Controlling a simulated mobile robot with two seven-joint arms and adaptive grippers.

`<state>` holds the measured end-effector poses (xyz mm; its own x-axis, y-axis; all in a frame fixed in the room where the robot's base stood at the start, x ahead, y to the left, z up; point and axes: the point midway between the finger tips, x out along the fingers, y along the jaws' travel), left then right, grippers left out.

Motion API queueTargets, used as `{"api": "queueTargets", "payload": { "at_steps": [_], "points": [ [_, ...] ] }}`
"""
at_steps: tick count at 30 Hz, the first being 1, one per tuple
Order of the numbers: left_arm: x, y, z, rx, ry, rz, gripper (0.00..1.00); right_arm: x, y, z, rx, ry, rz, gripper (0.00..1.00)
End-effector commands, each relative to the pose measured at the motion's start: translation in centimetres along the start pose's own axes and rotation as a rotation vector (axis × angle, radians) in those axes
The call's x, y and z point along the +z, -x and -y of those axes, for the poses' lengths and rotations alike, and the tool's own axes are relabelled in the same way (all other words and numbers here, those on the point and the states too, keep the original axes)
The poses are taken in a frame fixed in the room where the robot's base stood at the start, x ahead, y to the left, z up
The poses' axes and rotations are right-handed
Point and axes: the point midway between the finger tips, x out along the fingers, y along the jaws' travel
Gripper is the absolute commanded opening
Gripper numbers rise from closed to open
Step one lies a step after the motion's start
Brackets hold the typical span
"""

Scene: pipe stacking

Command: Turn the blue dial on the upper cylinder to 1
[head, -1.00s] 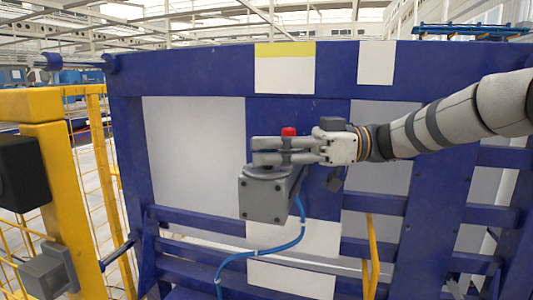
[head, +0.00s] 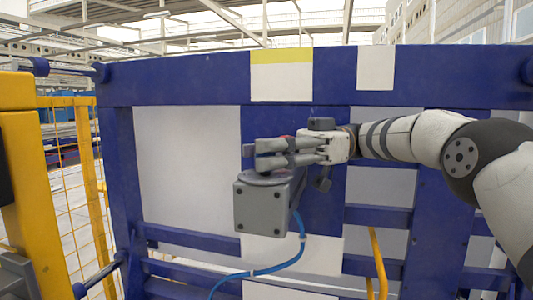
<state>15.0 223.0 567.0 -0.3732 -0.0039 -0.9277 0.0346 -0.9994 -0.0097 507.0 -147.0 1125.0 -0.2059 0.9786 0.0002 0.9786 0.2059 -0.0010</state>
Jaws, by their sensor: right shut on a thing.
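No blue dial and no cylinder can be made out in the head view. A grey box (head: 263,208) with a round grey top plate is at the middle of the blue frame, with a blue cable running from it. My right gripper (head: 262,155) comes in from the right, its fingers lying level just over the top plate. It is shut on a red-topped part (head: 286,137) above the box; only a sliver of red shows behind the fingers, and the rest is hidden. My left gripper is not in view.
The blue frame (head: 180,92) with pale panels stands behind the box. The blue cable (head: 277,266) hangs below it, and a yellow cable (head: 378,258) hangs to the right. A yellow post (head: 32,190) and mesh fence stand at the left.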

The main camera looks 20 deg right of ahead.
Motion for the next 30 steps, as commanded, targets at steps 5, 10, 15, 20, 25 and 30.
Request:
{"api": "queueTargets", "payload": {
  "at_steps": [5, 10, 15, 20, 25, 30],
  "points": [
    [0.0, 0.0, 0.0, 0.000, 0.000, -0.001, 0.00, -0.2, -0.1, 0.0, -0.002, 0.003, -0.002, 0.00],
    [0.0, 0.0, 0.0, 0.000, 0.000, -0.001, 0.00, -0.2, -0.1, 0.0, -0.001, 0.003, -0.001, 0.46],
    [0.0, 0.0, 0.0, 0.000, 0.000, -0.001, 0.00, -0.1, -0.1, 0.0, 0.000, 0.002, -0.001, 0.46],
    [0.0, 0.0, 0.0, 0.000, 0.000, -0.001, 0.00, -0.1, 0.0, 0.0, 0.001, 0.002, -0.001, 0.46],
    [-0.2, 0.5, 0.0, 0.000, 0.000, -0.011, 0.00, -0.4, 0.0, 0.1, 0.023, 0.004, -0.001, 0.46],
    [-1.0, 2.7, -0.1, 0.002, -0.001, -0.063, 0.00, -1.4, -0.1, 0.5, 0.145, 0.012, -0.005, 0.46]
  ]
}}
